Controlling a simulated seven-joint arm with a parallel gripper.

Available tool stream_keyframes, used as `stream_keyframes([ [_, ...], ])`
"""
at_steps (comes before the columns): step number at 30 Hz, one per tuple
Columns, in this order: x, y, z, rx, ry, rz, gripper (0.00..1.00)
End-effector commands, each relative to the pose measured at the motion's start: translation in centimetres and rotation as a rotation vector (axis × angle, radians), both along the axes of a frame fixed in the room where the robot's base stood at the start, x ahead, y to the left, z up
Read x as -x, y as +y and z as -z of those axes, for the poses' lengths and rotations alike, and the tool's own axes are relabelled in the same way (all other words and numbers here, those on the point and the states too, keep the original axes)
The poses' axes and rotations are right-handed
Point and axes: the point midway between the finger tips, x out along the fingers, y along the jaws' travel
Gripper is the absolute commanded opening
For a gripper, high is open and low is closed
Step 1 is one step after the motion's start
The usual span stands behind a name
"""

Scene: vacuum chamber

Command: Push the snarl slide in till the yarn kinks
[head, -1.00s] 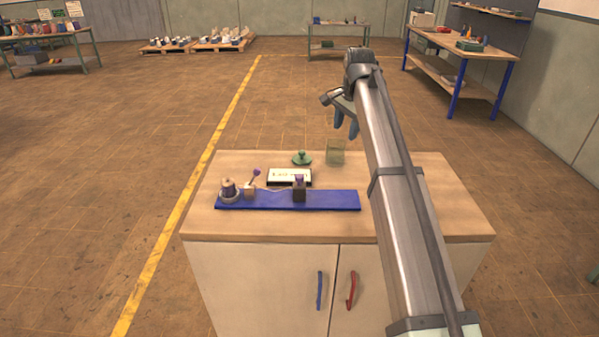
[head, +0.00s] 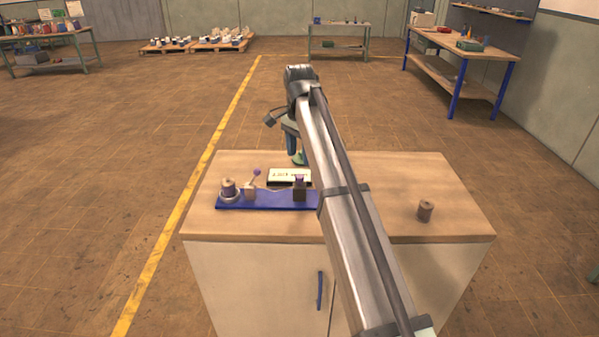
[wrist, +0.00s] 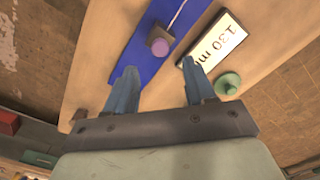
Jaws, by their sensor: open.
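A long blue base (head: 265,200) lies on the cabinet top and also shows in the wrist view (wrist: 148,62). It carries a spool (head: 229,187) at its left end, a small block with a purple-balled lever (head: 251,187), and a dark block with a purple knob (head: 299,190). The knob (wrist: 160,47) shows from above in the wrist view. Pale yarn (wrist: 178,14) runs to that block. I cannot tell which part is the snarl slide. My gripper (head: 292,150) is open and empty, above and behind the base; its fingers (wrist: 158,72) point toward the knob block, apart from it.
A white display panel (head: 290,175) stands behind the base; the wrist view shows "130 m" on it. A green knobbed piece (wrist: 228,83) sits beside the panel. A brown spool (head: 425,211) stands at the right. The right of the top is otherwise clear.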

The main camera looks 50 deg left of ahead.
Motion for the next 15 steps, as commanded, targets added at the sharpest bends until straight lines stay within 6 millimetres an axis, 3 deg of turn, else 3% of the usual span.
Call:
stream_keyframes([
  [6,0.0,-0.1,3.8,0.000,0.000,0.000,0.54],
  [15,0.0,0.0,6.6,-0.001,0.000,0.000,0.54],
])
